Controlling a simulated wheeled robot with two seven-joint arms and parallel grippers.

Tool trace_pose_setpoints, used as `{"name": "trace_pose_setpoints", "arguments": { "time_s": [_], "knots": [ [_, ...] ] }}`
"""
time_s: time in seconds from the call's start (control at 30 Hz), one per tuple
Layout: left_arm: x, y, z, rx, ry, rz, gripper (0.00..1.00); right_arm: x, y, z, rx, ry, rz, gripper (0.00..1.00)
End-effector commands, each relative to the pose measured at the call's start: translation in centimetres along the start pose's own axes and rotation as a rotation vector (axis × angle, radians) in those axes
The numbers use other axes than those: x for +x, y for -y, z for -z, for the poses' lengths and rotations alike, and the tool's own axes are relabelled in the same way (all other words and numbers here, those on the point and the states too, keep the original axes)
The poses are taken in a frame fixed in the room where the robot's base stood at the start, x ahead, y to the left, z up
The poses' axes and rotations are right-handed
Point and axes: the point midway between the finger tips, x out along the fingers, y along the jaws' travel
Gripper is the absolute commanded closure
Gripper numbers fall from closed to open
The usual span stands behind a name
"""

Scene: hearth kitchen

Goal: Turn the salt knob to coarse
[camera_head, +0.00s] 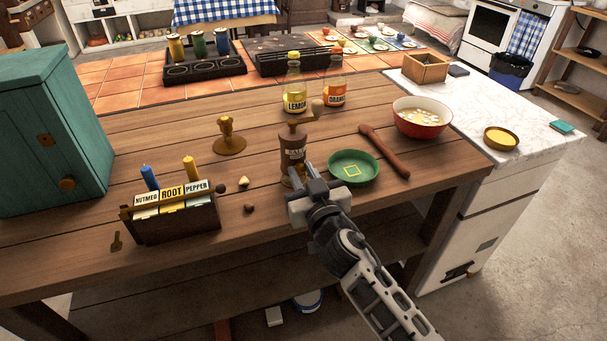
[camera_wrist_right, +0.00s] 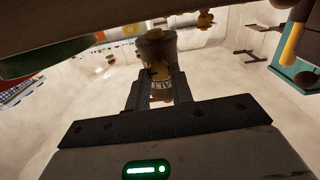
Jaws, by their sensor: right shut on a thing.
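The salt mill (camera_head: 292,148) is a brown wooden grinder with a pale label and a crank knob at its top. It stands upright on the wooden table, and it also shows in the right wrist view (camera_wrist_right: 156,47). My right gripper (camera_head: 303,180) is at the mill's lower front. In the right wrist view its two fingers (camera_wrist_right: 160,88) are closed on a small brass-coloured part low on the mill, which I take as the salt knob (camera_wrist_right: 159,72). The fingers hide much of the knob, and I cannot read its setting. My left gripper is out of view.
A green dish (camera_head: 372,176) sits close right of the gripper, with a rolling pin (camera_head: 385,151) behind it. A wooden box of labelled cards (camera_head: 178,222) stands at left. Two bottles (camera_head: 294,88) stand behind the mill, and a red bowl (camera_head: 422,126) is at right.

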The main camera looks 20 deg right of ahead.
Motion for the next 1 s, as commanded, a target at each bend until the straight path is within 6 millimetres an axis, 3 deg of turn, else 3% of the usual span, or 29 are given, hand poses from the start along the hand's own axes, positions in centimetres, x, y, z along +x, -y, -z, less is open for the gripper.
{"name": "trace_pose_setpoints", "arguments": {
  "time_s": [0.37,1.0],
  "knots": [
    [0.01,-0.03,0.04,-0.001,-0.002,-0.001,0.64,0.00,0.03,0.02,-0.128,-0.001,0.000,1.00],
    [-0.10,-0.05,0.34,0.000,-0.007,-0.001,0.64,0.01,0.25,-0.03,-0.716,-0.001,0.000,1.00]
  ]
}}
